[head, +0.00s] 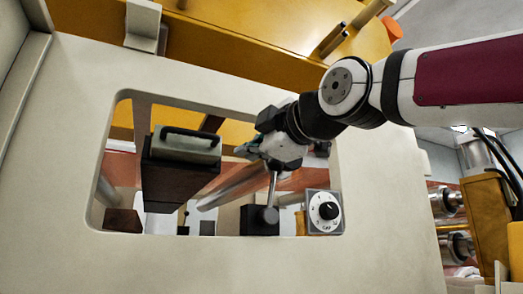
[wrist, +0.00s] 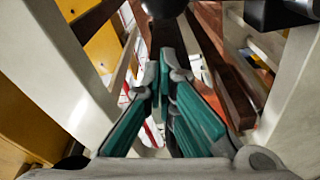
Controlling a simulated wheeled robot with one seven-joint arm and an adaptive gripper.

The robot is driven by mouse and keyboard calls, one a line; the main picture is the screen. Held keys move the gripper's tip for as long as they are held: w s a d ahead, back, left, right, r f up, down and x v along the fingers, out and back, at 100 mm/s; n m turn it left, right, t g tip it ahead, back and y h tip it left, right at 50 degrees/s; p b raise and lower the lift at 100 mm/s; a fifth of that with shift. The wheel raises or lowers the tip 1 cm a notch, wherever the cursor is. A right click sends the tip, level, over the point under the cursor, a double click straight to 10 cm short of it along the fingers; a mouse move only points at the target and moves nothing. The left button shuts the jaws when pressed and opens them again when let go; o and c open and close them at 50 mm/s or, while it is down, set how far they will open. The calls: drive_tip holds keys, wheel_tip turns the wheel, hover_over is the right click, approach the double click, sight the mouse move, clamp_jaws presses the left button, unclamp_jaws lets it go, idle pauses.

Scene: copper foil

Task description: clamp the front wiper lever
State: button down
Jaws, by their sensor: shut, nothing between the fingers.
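My gripper (head: 246,150) is inside the window, above and slightly left of the lever. Its teal fingers are shut and empty, also in the wrist view (wrist: 166,72). A dark round shape (wrist: 163,7) at the top edge of the wrist view looks like the knob, apart from the fingertips. My gripper hides part of the rod's upper end.
The cream panel (head: 70,150) frames the window closely around my arm. A dark block with a handled grey top (head: 185,145) stands left of my gripper. A dial box (head: 324,211) sits right of the lever. Copper foil (head: 235,185) runs behind.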

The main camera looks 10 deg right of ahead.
drive_tip(key=a+b+v, duration=0.1)
drive_tip(key=v, duration=0.8)
drive_tip(key=shift+s, duration=0.55)
drive_tip(key=shift+d+r, duration=0.1)
drive_tip(key=shift+r, duration=0.1)
wheel_tip(320, 180, down, 16)
drive_tip(key=d+m+g+h+p, duration=0.1)
drive_tip(key=d+m+g+h, duration=0.25)
drive_tip(key=m, duration=0.25)
drive_tip(key=s+d+f+m+g+h, duration=0.1)
drive_tip(key=s+d+f+m+g, duration=0.1)
drive_tip(key=f, duration=0.8)
drive_tip(key=s+d+f+m+g+h+p, duration=0.1)
drive_tip(key=s+d+f+m+g, duration=0.1)
drive_tip(key=s+f+m+g, duration=0.2)
drive_tip(key=s+d+f+m+g+h+p, duration=0.1)
drive_tip(key=s+f+m, duration=0.7)
drive_tip(key=f, duration=0.9)
drive_tip(key=shift+s+d+f+g+h, duration=0.35)
drive_tip(key=shift+s+d+g+h, duration=0.1)
drive_tip(key=shift+s+d+g, duration=0.55)
